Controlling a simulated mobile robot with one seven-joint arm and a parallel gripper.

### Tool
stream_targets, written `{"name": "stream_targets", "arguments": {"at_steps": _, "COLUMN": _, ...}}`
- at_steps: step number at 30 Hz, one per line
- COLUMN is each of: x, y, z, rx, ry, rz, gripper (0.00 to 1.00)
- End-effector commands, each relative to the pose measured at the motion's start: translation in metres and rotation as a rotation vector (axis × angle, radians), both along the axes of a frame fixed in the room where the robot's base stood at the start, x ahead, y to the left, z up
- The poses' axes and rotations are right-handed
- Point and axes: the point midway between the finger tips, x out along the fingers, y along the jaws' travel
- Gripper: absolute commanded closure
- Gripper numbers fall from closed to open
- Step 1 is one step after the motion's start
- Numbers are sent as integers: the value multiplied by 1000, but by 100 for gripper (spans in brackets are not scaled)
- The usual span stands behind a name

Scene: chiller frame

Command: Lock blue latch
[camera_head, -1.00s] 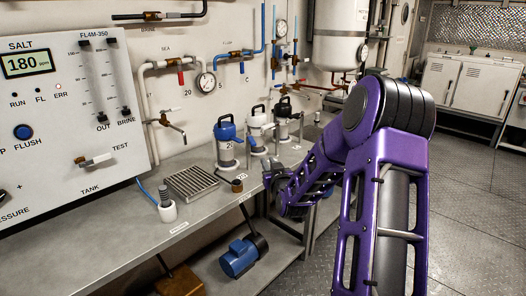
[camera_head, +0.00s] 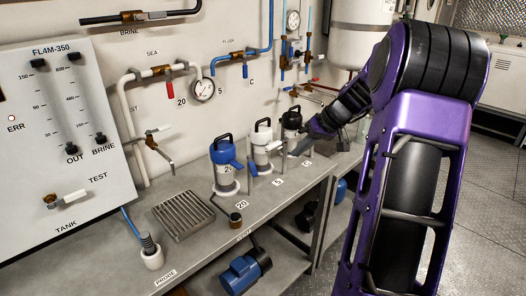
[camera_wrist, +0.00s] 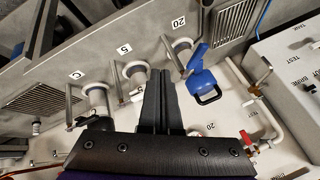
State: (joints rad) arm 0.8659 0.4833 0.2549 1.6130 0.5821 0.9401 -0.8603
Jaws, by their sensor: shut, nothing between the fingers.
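The blue-headed filter canister (camera_head: 222,156) stands upright on the bench, with a blue latch (camera_head: 236,163) sticking out on its right side. In the wrist view, the blue head (camera_wrist: 203,84) is right of my fingers, and the blue latch (camera_wrist: 196,58) points up and right. My gripper (camera_head: 299,147) is by the white and black canisters, right of the blue one and apart from the blue latch. In the wrist view, the closed fingers of my gripper (camera_wrist: 159,72) lie together with nothing visible between them.
A white canister (camera_head: 262,136) and a black canister (camera_head: 291,120) stand right of the blue one. Pipes and a gauge (camera_head: 203,89) are on the wall behind. A grate (camera_head: 184,213) and a probe cup (camera_head: 152,258) are on the bench at left.

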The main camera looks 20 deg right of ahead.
Motion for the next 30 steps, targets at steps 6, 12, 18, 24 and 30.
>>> {"name": "stream_targets", "arguments": {"at_steps": 6, "x": -4, "y": 10, "z": 13, "rx": 54, "ry": -5, "rz": 45, "gripper": 100}}
{"name": "stream_targets", "arguments": {"at_steps": 12, "x": 10, "y": 22, "z": -11, "rx": 55, "ry": -2, "rz": 45, "gripper": 100}}
{"name": "stream_targets", "arguments": {"at_steps": 18, "x": 30, "y": 40, "z": -47, "rx": 55, "ry": -1, "rz": 46, "gripper": 100}}
{"name": "stream_targets", "arguments": {"at_steps": 24, "x": 44, "y": 62, "z": -62, "rx": 51, "ry": -4, "rz": 46, "gripper": 100}}
{"name": "stream_targets", "arguments": {"at_steps": 30, "x": 47, "y": 82, "z": -63, "rx": 52, "ry": -3, "rz": 43, "gripper": 100}}
